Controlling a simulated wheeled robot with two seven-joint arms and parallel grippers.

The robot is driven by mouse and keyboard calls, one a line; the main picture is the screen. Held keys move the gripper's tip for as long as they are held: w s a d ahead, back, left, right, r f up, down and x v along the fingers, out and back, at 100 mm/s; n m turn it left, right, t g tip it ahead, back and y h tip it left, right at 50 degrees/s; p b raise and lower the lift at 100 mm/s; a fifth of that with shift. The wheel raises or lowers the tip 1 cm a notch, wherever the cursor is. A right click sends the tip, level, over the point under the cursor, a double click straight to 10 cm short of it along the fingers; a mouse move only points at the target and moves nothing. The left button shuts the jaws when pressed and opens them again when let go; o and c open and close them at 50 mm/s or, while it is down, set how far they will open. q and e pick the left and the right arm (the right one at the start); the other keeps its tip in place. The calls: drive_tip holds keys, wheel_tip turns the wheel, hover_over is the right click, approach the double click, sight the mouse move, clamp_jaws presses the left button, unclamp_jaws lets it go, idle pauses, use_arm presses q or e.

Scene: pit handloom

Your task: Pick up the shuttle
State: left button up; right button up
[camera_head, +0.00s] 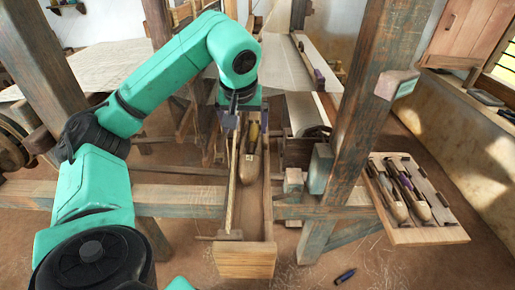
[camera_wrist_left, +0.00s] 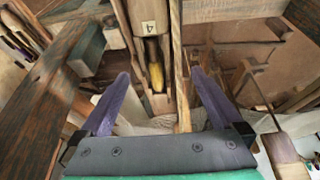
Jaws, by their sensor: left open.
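A wooden shuttle (camera_head: 250,165) with a yellow bobbin lies in a long narrow wooden box at the middle of the head view. My left gripper (camera_head: 241,108) is over the far part of the box. In the left wrist view its two purple fingers (camera_wrist_left: 160,76) are spread wide and hold nothing; the exact gap to the shuttle is hard to tell. My right gripper is not in view.
The box (camera_head: 246,262) has raised side walls close beside the shuttle. A thick loom post (camera_head: 358,110) stands to the right. A wooden board (camera_head: 430,236) at the right bears more shuttles (camera_head: 398,208). A small dark-blue object (camera_head: 345,276) lies on the floor.

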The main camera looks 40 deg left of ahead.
sight(251, 147)
use_arm(q)
drive_tip(key=x, duration=0.3)
drive_tip(key=shift+w+a+f, duration=0.1)
drive_tip(key=shift+w+a, duration=0.05)
drive_tip(key=shift+w+d+f+p, duration=0.2)
drive_tip(key=shift+d+f+p, duration=0.1)
drive_tip(key=shift+f+p, duration=0.15)
drive_tip(key=shift+w+d+f+p, duration=0.2)
drive_tip(key=shift+d+f+p, duration=0.1)
drive_tip(key=shift+f+p, duration=0.15)
drive_tip(key=x, duration=0.3)
drive_tip(key=shift+s+f+p, duration=0.1)
drive_tip(key=shift+p, duration=0.25)
drive_tip(key=shift+a+f, duration=0.25)
drive_tip(key=shift+f, duration=0.05)
drive_tip(key=shift+a, duration=0.1)
drive_tip(key=shift+c, duration=0.9)
drive_tip(key=shift+d, duration=0.25)
drive_tip(key=c, duration=1)
clamp_jaws()
drive_tip(key=shift+a, duration=0.15)
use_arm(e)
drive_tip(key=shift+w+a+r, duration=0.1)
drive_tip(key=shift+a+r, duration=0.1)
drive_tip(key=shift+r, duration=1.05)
